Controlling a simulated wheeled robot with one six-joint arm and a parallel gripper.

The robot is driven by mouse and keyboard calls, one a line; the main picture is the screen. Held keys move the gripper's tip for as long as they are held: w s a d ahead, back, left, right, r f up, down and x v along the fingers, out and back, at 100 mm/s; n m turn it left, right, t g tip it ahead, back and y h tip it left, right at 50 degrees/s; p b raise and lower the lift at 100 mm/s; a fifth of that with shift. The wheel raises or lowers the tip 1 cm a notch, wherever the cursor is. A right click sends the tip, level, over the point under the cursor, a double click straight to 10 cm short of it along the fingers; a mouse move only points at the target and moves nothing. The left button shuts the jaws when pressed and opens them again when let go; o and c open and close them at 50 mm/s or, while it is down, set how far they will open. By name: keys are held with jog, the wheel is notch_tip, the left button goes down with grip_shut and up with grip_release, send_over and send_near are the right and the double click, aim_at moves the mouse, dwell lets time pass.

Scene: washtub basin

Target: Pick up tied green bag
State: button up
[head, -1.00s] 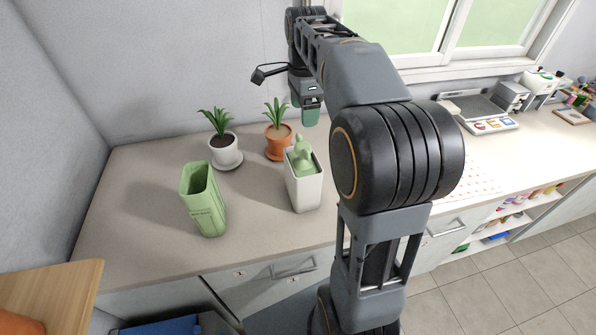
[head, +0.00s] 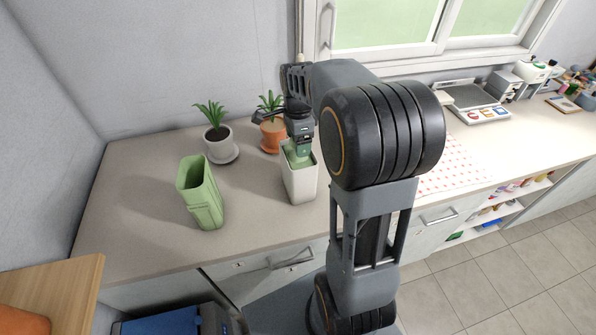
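The tied green bag (head: 296,160) sits inside a white bin (head: 299,188) on the counter. Only a small part of the green shows at the bin's mouth. My gripper (head: 302,151) is directly above the bin and points down at its opening. Its fingertips are at the top of the bag, and they hide the bag's tied knot. I cannot tell whether the fingers are closed on it.
An open, empty-looking green bin (head: 201,195) stands to the left on the counter (head: 140,205). A plant in a white pot (head: 219,143) and one in a terracotta pot (head: 271,135) stand close behind. A scale (head: 475,105) is at far right.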

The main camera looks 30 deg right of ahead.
jog(key=shift+f, duration=0.35)
grip_shut()
dwell(0.5)
jog(key=shift+r, duration=0.1)
